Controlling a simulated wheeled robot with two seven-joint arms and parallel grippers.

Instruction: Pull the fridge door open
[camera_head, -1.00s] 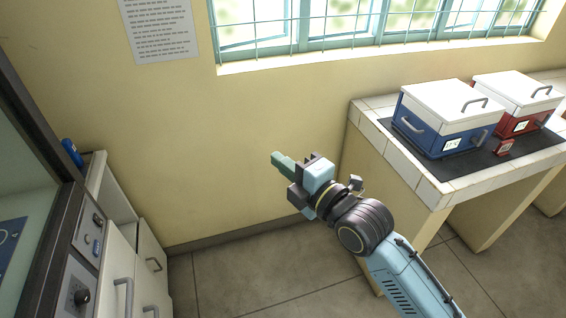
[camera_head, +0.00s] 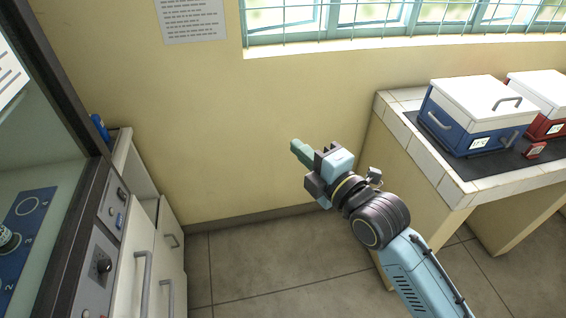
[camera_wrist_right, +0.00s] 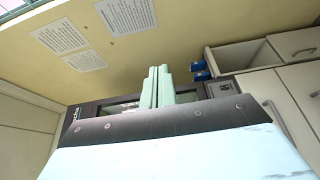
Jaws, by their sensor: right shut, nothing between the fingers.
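No door that I can surely call the fridge door shows. At the left of the head view stands a dark-framed cabinet (camera_head: 72,178) with a pale interior. White fronts with grey bar handles (camera_head: 143,285) are beside and below its control panel. My right gripper (camera_head: 300,152) is shut and empty, held in the air before the bare wall, well to the right of these handles. In the right wrist view its pale green fingers (camera_wrist_right: 158,72) lie together, and white fronts with handles show at right (camera_wrist_right: 275,115). My left gripper is not in view.
A tiled bench (camera_head: 452,190) at right carries a blue-and-white box (camera_head: 470,135) and a red-and-white box (camera_head: 550,128). A blue object (camera_head: 100,127) stands by the cabinet. The floor (camera_head: 270,262) between cabinet and bench is clear.

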